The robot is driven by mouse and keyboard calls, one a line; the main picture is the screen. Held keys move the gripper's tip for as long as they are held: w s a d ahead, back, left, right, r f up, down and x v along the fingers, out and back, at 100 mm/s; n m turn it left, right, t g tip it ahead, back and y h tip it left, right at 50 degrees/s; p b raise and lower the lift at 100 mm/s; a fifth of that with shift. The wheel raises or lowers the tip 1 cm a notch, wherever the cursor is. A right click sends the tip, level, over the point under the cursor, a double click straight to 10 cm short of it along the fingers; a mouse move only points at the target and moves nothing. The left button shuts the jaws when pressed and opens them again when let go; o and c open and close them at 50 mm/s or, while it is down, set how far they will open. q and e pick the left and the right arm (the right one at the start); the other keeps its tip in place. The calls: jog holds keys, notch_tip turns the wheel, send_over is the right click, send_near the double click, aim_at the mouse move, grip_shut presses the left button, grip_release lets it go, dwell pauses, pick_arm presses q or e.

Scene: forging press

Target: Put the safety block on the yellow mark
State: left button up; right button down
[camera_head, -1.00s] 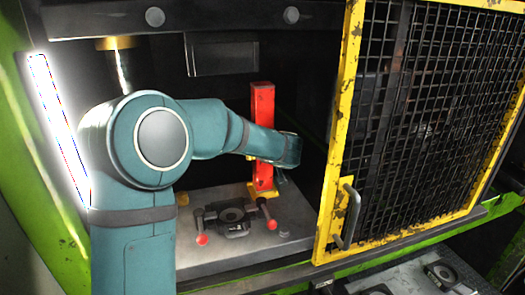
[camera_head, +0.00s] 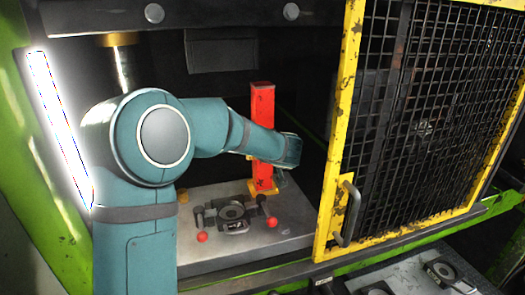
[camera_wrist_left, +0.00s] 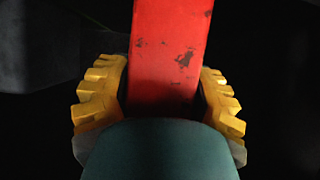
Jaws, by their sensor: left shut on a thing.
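The safety block (camera_head: 263,110) is a tall red post, upright over the back of the press bed in the head view. Yellow, likely the mark (camera_head: 264,190), shows at its foot. I cannot tell whether the block touches it or hovers just above. My left arm reaches in from the left and crosses in front of the block; its fingers are mostly hidden there. In the left wrist view my left gripper (camera_wrist_left: 163,98) has its yellow ridged fingers shut on the red block (camera_wrist_left: 170,45), one on each side. My right gripper is out of view.
A dark die fixture (camera_head: 232,214) with red-knobbed handles sits on the grey bed (camera_head: 290,240) in front of the block. A yellow-framed mesh guard (camera_head: 345,120) stands to the right. The dark ram (camera_head: 220,53) is above. A bright light strip (camera_head: 55,120) is at left.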

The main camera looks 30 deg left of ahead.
pick_arm(q)
jog(key=o, duration=1.4)
jog(key=shift+r, duration=0.1)
jog(key=v, duration=1.2)
